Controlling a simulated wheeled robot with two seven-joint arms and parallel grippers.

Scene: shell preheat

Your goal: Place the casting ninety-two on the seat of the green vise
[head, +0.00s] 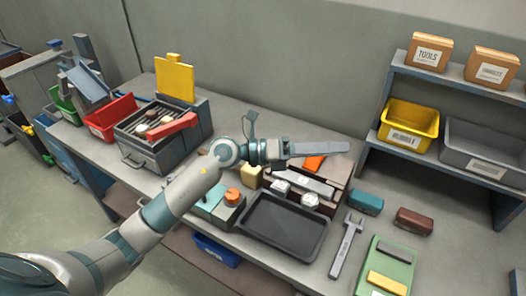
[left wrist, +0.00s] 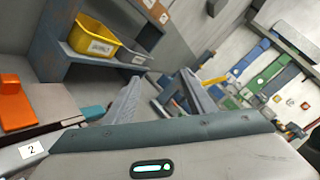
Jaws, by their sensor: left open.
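My left gripper (head: 338,148) reaches over the middle of the bench, open and with nothing seen between its fingers; the fingers also show in the left wrist view (left wrist: 160,96). Two small pale metal pieces (head: 281,187) (head: 310,200) with light tops sit below it, by the dark tray. More small rounded pieces (head: 153,122) lie in the open grey heater box (head: 160,148). I cannot read a number ninety-two on any piece. A green base (head: 378,252) with a dark bar and a yellow bar lies at the bench front right; it may be the green vise. My right gripper is out of view.
An empty black tray (head: 284,226) lies in front of the brown box (head: 337,171) with the orange piece (head: 314,162). A wrench (head: 346,246) and teal (head: 366,202) and brown (head: 414,221) blocks lie to the right. A shelf with yellow (head: 410,122) and grey bins stands behind.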

